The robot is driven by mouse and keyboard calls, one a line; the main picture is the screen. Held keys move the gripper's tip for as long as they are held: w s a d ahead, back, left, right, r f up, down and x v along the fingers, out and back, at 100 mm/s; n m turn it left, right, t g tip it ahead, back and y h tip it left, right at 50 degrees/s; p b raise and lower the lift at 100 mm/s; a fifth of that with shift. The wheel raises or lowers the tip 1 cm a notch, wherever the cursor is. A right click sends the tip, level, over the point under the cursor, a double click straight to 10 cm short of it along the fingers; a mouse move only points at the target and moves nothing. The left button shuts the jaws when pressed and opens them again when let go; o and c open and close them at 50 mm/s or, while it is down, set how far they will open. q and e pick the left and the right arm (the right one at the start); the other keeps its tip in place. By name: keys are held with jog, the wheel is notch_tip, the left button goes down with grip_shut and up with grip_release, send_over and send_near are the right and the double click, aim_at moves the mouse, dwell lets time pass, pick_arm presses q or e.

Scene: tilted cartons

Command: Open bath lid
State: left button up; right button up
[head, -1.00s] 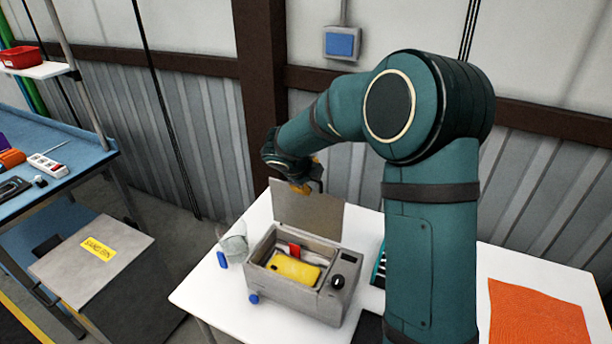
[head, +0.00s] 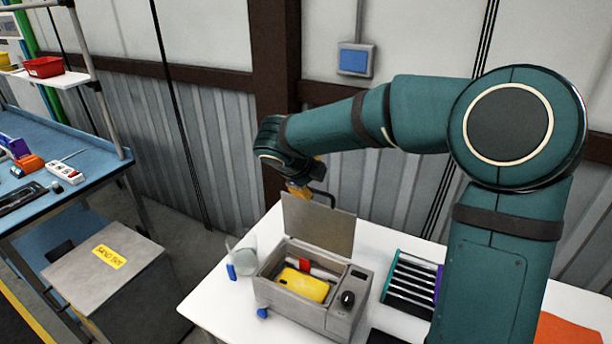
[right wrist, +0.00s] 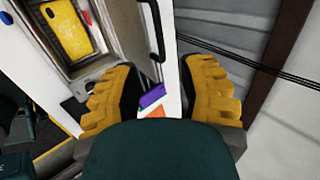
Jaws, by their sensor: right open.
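The bath is a grey box (head: 338,316) on the white table, with its grey lid (head: 318,226) standing raised at its back edge. A dark bar handle shows at the lid's top in the head view, and the handle (right wrist: 158,45) also shows in the right wrist view. A yellow phone-like item (head: 303,285) lies in the bath. My right gripper (head: 305,185) is open and empty just behind the lid's top edge. In the right wrist view its yellow fingers (right wrist: 160,98) are wide apart, with the handle ahead and apart from them. My left gripper is not visible.
A clear cup (head: 245,255) stands left of the bath. A dark slotted rack (head: 410,285) and an orange cloth (head: 568,332) lie to the right. A wall post and corrugated wall stand close behind. A grey bin (head: 100,285) is at the left.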

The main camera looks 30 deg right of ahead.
jog(key=shift+v, duration=1.3)
jog(key=shift+r, duration=0.1)
